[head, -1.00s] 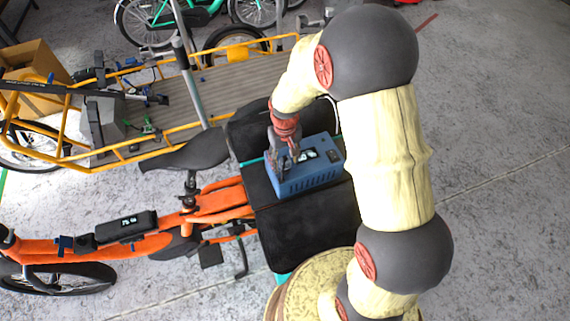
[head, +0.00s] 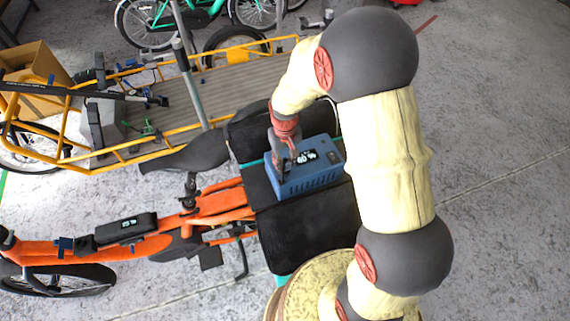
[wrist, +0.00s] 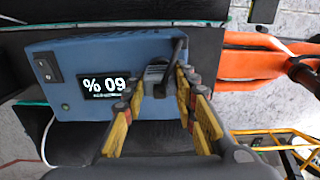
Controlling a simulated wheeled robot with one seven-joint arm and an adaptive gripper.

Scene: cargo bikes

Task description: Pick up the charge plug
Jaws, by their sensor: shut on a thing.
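The blue charger box (head: 312,178) sits on the black rear deck of the orange cargo bike. In the wrist view the box (wrist: 85,55) shows a lit display and a black switch. My gripper (head: 281,170) is at the left end of the box in the head view. In the wrist view my gripper (wrist: 157,84) has its yellow-sided fingers on either side of the small dark charge plug (wrist: 157,71), at the box's face. It is shut on the plug. The plug is small and partly hidden by the fingers; I cannot tell whether it is still seated in the box.
The orange bike (head: 140,245) has a black saddle (head: 190,154) just left of the box. A yellow cargo bike (head: 160,105) with a slatted bed stands behind it. A pale cable (wrist: 45,145) shows near the box. Open concrete floor lies to the right.

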